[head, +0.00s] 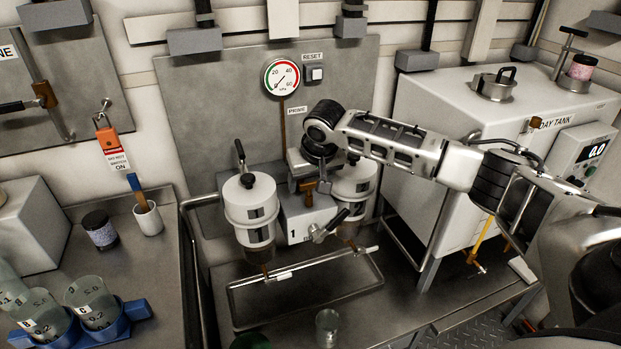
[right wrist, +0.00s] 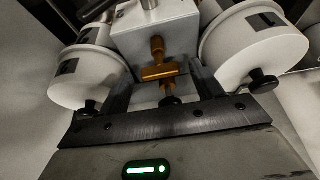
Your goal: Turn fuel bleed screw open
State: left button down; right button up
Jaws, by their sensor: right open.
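A brass T-shaped screw (right wrist: 160,71) sits on the front of the white filter head (right wrist: 158,40), between two white canisters. I take it for the fuel bleed screw, as no label on it is readable. In the head view brass parts show just below my right gripper (head: 303,168), partly hidden by it. My right gripper also shows in the right wrist view (right wrist: 162,78). It is open, with one finger on each side of the screw's crossbar and visible gaps between. Whether the fingertips reach the bar's depth I cannot tell. My left gripper is out of view.
The left canister (head: 250,212) and right canister (head: 354,184) stand close on both sides. A lever valve (head: 328,227) is below, above a framed drip tray (head: 305,300). The gauge (head: 281,77) is on the panel behind. A white day tank (head: 445,130) stands right.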

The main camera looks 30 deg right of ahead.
jog(key=c, duration=1)
